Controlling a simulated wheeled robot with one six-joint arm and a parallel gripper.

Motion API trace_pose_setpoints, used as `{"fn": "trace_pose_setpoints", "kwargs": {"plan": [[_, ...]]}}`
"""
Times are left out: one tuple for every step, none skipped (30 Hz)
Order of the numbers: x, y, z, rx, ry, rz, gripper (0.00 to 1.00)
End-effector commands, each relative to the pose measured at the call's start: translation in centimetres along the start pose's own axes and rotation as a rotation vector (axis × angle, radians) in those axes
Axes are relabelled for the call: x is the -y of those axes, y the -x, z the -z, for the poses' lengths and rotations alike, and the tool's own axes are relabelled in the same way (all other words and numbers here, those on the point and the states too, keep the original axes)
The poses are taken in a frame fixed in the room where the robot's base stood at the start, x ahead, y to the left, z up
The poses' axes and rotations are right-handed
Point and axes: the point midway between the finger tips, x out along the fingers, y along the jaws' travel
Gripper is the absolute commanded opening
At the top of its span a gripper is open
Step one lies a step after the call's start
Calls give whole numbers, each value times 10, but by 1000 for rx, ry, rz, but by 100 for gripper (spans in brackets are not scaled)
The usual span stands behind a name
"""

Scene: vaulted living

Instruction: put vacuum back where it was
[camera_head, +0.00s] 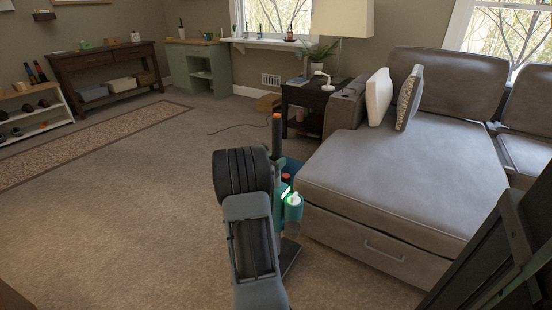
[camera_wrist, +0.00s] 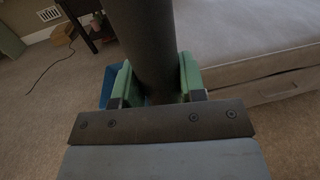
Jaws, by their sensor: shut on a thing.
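The vacuum (camera_head: 277,138) shows in the head view as an upright dark tube with an orange top, just left of the sofa. A dark flat part (camera_head: 290,256) near the floor below my arm looks like its floor head. In the wrist view the vacuum's thick dark tube (camera_wrist: 145,40) runs between the green pads of my gripper (camera_wrist: 158,88). My gripper is shut on this tube, one pad on each side. The middle of the vacuum is largely hidden by my arm and gripper in the head view.
The grey sofa (camera_head: 400,170) stands close on the right. A dark side table (camera_head: 305,97) is behind, with a cable (camera_head: 238,128) on the floor nearby. A blue object (camera_wrist: 108,82) shows behind the pads. Open carpet (camera_head: 120,220) lies left, with a patterned rug (camera_head: 90,143).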

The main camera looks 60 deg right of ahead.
Motion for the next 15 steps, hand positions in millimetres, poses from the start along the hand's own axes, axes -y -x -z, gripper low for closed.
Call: {"fn": "trace_pose_setpoints", "kwargs": {"plan": [[-1, 0, 3, 10, -4, 0, 10], [-1, 0, 4, 10, -4, 0, 10], [-1, 0, 5, 11, -5, 0, 10], [-1, 0, 5, 11, -5, 0, 10], [-1, 0, 5, 11, -5, 0, 10], [-1, 0, 5, 11, -5, 0, 10], [-1, 0, 4, 11, -5, 0, 10], [-1, 0, 4, 11, -5, 0, 10], [-1, 0, 4, 11, -5, 0, 10], [-1, 0, 4, 11, -5, 0, 10], [-1, 0, 4, 11, -5, 0, 10], [-1, 0, 5, 11, -5, 0, 10], [-1, 0, 6, 11, -5, 0, 10], [-1, 0, 7, 11, -5, 0, 10], [-1, 0, 8, 10, -5, 0, 10]]}}
